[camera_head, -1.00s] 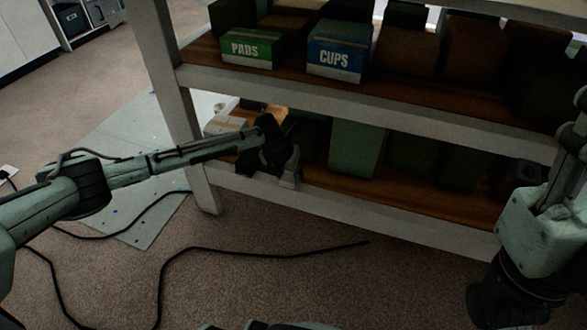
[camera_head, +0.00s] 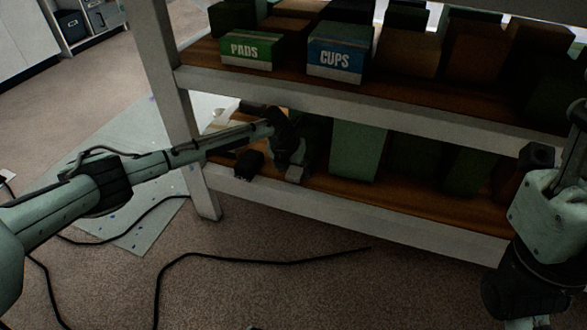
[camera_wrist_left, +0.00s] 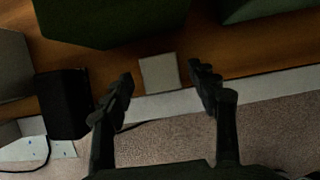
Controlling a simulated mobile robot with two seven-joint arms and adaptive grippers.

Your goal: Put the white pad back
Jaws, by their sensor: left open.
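The white pad (camera_wrist_left: 158,73) is a small pale square on the wooden lower shelf, close to its front edge. It also shows in the head view as a pale patch (camera_head: 295,174) just below my left gripper (camera_head: 288,150). In the left wrist view my left gripper (camera_wrist_left: 162,84) is open, one finger on each side of the pad, with gaps visible between fingers and pad. My right arm is at the right edge of the head view, but its gripper fingers cannot be made out.
A small black box (camera_head: 249,164) stands left of the pad; green boxes (camera_head: 357,150) stand behind and to the right. The upper shelf holds the green PADS box (camera_head: 252,50) and blue CUPS box (camera_head: 336,57). A cable (camera_head: 200,250) lies on the carpet.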

